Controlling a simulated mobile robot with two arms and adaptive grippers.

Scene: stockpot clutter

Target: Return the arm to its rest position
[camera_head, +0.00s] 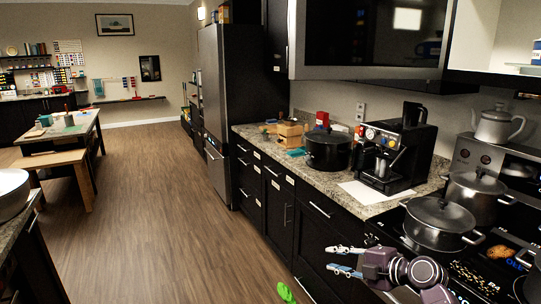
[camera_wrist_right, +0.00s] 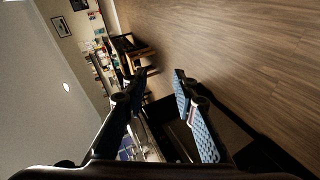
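My right gripper (camera_head: 336,260) is in the lower right of the head view, in front of the dark counter cabinets and below the counter top. Its fingers point left and are apart, with nothing between them. In the right wrist view the gripper (camera_wrist_right: 159,82) also shows its two fingers spread, with floor and distant furniture beyond. My left gripper is not in view.
A stockpot (camera_head: 440,222) stands on the stove close to my right arm, with a second pot (camera_head: 474,197) behind it. A black pot (camera_head: 327,150) and a coffee machine (camera_head: 396,155) stand on the counter (camera_head: 318,187).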

